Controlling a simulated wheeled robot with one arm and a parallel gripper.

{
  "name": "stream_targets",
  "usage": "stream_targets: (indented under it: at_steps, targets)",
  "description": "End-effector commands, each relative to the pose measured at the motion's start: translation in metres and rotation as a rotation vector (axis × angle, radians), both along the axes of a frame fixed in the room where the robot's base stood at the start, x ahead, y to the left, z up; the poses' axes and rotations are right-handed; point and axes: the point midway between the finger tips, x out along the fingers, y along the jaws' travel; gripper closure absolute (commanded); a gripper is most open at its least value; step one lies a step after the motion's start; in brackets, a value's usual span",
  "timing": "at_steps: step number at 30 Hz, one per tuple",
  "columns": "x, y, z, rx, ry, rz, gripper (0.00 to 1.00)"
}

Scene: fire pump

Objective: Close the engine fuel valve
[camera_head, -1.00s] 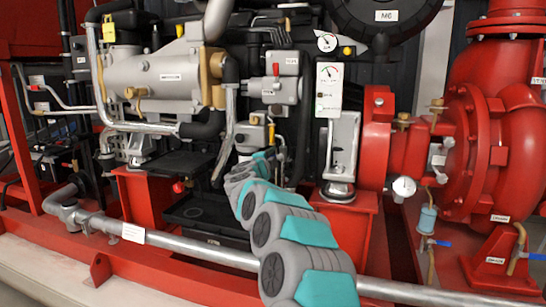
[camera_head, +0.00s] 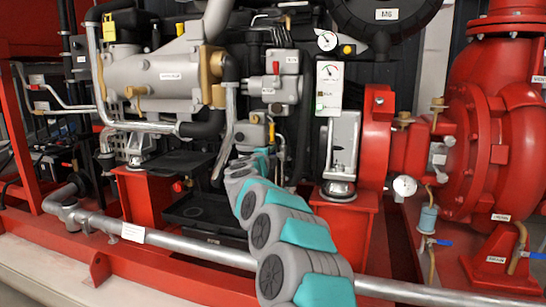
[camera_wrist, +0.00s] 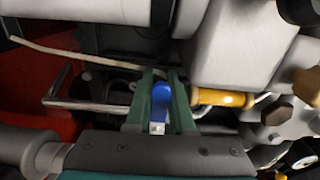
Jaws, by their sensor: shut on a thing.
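The engine fuel valve's blue handle (camera_wrist: 162,96) shows in the wrist view, between the two green fingers of my gripper (camera_wrist: 161,90). The fingers stand close on both sides of the handle, and my gripper is shut on it. A pale metal piece (camera_wrist: 157,128) shows at the handle's near end. The valve body is not clearly visible. In the head view my own arm reaches in among the engine parts, and its far end hides the handle and the fingertips.
In the wrist view a grey housing (camera_wrist: 240,45) and a yellow cylinder (camera_wrist: 222,98) lie close right of the fingers. A metal rail (camera_wrist: 85,104) is to the left. In the head view a long silver pipe (camera_head: 190,248) runs below, with the red pump (camera_head: 510,130) at right.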

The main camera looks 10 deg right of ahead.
Motion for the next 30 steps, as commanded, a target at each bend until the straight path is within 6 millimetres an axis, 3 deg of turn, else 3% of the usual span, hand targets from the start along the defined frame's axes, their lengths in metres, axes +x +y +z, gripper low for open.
stream_targets:
  at_steps: [9, 10, 13, 23, 30]
  targets:
    - [0.0, 0.0, 0.0, 0.031, -0.016, 0.0, 1.0]
    - [0.0, 0.0, 0.0, 0.031, -0.016, 0.0, 0.78]
    - [0.0, 0.0, 0.0, 0.03, -0.016, 0.0, 0.66]
    - [-0.001, 0.001, 0.0, 0.03, -0.016, 0.001, 0.66]
    - [-0.019, 0.012, 0.001, 0.031, -0.015, 0.004, 0.66]
